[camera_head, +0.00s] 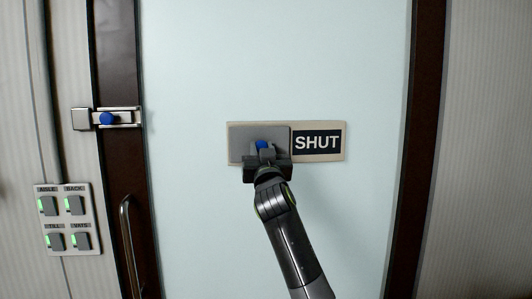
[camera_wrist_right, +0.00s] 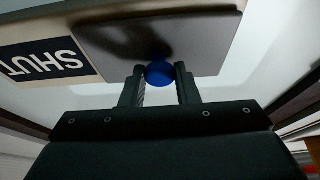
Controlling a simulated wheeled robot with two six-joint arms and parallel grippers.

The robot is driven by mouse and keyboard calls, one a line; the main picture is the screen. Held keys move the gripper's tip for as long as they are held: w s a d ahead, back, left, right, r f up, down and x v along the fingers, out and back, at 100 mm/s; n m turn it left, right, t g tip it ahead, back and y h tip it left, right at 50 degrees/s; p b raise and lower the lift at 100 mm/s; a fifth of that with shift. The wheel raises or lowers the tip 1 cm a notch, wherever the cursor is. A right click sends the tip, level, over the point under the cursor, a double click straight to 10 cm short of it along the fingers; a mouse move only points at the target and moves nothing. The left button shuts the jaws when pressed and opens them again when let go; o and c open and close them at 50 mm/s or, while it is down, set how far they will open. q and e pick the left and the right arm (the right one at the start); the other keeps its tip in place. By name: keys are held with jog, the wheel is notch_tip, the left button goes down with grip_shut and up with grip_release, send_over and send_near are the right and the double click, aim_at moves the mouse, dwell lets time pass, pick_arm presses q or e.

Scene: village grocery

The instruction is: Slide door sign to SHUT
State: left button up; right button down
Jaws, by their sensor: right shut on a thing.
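The door sign (camera_head: 335,128) is a beige plate on the pale door panel. Its right half shows the word SHUT in white on a dark field, and the same word shows upside down in the right wrist view (camera_wrist_right: 42,62). A grey slider plate (camera_head: 240,142) covers the left half of the sign. My right gripper (camera_head: 264,152) is shut on the slider's blue knob (camera_wrist_right: 159,73), with one finger on each side of it. Whatever is under the slider is hidden. My left gripper is not in view.
A latch with a blue knob (camera_head: 106,118) is on the door's left frame. A panel with several green-lit switches (camera_head: 67,219) is on the wall at left. The door around the sign is clear.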

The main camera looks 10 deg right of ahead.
jog(key=shift+a, duration=0.1)
jog(key=c, duration=1.4)
grip_release()
jog(key=o, duration=0.3)
jog(key=shift+a, duration=0.2)
jog(key=shift+d, duration=0.1)
jog(key=b+v, duration=0.4)
jog(key=v, duration=1.3)
jog(key=shift+f+b, duration=0.15)
jog(key=shift+b, duration=0.25)
jog(key=shift+s, duration=0.1)
